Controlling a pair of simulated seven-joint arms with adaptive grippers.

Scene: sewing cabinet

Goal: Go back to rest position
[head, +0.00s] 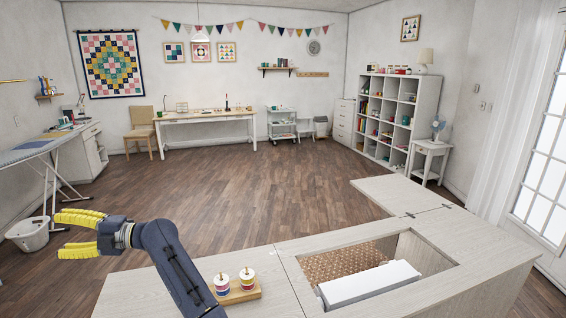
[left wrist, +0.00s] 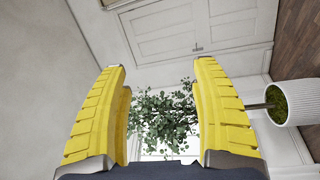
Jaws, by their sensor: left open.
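My left gripper (head: 78,234) has yellow ridged fingers and is raised beyond the left edge of the sewing cabinet (head: 140,294), with its arm crossing the cabinet's left part. Its fingers are apart with nothing between them, and it points to the left. In the left wrist view the two yellow fingers (left wrist: 160,115) stand apart, with a plant and a wall behind them. My right gripper does not show in either view.
A wooden holder (head: 241,292) with two thread spools stands on the cabinet beside my left arm. The cabinet has an open well (head: 424,256) with a white block (head: 371,284) in it. A white basket (head: 27,234) and an ironing board (head: 25,150) are at left. The middle floor is clear.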

